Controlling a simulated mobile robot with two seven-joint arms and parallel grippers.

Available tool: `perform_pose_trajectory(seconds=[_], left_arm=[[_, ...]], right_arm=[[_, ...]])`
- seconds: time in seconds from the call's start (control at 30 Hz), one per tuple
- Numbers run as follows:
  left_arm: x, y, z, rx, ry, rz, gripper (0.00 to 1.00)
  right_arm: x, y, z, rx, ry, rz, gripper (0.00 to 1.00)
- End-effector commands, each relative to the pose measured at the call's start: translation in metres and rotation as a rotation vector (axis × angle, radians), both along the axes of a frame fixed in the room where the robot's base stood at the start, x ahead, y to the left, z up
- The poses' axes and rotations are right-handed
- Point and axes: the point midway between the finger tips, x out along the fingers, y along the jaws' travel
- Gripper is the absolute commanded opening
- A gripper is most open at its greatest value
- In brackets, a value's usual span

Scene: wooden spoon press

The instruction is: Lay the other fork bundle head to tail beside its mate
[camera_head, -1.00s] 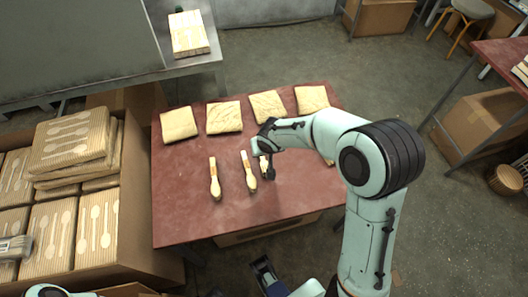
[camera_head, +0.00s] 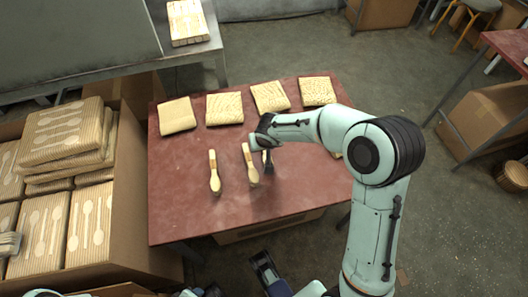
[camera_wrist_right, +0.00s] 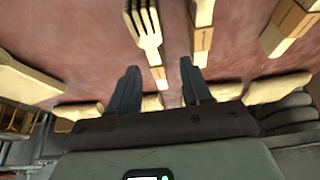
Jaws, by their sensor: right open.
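Slim wooden cutlery bundles lie side by side on the red table. The left one (camera_head: 214,172) and the middle one (camera_head: 250,165) each have a wider end toward the near edge. My right gripper (camera_head: 267,160) is just right of the middle one. In the right wrist view a fork bundle (camera_wrist_right: 147,35) shows its tines and a paper band. Its banded handle reaches between the fingers of my open right gripper (camera_wrist_right: 160,88), not gripped. Two more banded bundles lie to its right, one near (camera_wrist_right: 201,35) and one farther (camera_wrist_right: 288,25).
Several tan packets (camera_head: 225,108) line the back of the red table (camera_head: 190,220). A carton of cutlery packs (camera_head: 130,215) stands against its left side. My right arm hides the table's right part. The front of the table is clear.

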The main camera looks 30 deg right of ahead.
Motion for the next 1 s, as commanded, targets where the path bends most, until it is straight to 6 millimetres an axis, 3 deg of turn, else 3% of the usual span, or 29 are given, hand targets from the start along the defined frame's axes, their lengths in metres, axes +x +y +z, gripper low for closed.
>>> perform_pose_trajectory(seconds=[0.23,0.5,0.77,0.9,1.0], left_arm=[[0.004,0.002,-0.003,0.006,-0.012,0.005,0.43],[0.017,0.009,-0.013,0.022,-0.044,0.018,0.43],[0.019,0.009,-0.013,0.024,-0.049,0.020,0.43],[0.018,0.009,-0.013,0.023,-0.048,0.019,0.43],[0.018,0.009,-0.013,0.023,-0.048,0.019,0.43]], right_arm=[[0.004,-0.005,-0.014,-0.001,0.000,0.000,0.48],[0.014,-0.013,-0.052,0.000,0.001,0.000,0.48],[0.016,-0.014,-0.054,0.000,-0.002,0.000,0.48],[0.016,-0.014,-0.054,0.001,-0.001,0.000,0.03],[0.016,-0.014,-0.053,0.001,-0.001,0.000,0.00]])
